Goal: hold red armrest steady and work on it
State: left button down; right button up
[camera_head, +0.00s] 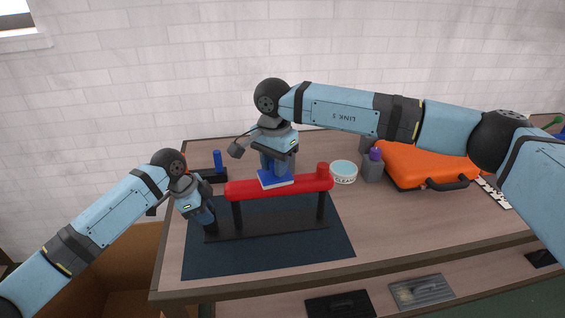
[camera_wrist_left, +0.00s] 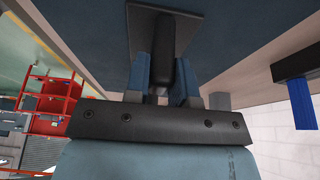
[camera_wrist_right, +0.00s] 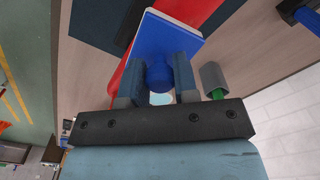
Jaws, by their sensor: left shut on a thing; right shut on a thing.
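The red armrest (camera_head: 236,190) lies level across a black stand (camera_head: 270,224) on the table; part of its red surface shows in the right wrist view (camera_wrist_right: 185,10). My right gripper (camera_head: 276,170) is above the middle of the armrest. It is shut on the blue knob of a blue block with a white underside (camera_head: 270,183), which appears to rest on the armrest's top. The block also shows in the right wrist view (camera_wrist_right: 160,35). My left gripper (camera_head: 207,222) is low at the stand's left end, shut on a black bar of the stand (camera_wrist_left: 163,65).
A dark blue mat (camera_head: 270,258) lies under the stand. Behind it are a white round tin (camera_head: 344,168), a grey holder with a purple-topped item (camera_head: 372,165) and a blue-handled tool (camera_head: 217,160). An orange case (camera_head: 425,160) stands at right. The table's front right is clear.

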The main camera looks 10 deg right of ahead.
jog(key=shift+s+a+f, duration=0.1)
jog(key=shift+s+f, duration=0.05)
jog(key=shift+f, duration=0.1)
jog(key=shift+r, duration=1.55)
jog(key=shift+f, duration=0.3)
jog(key=shift+f, duration=1)
jog(key=shift+d, duration=1.55)
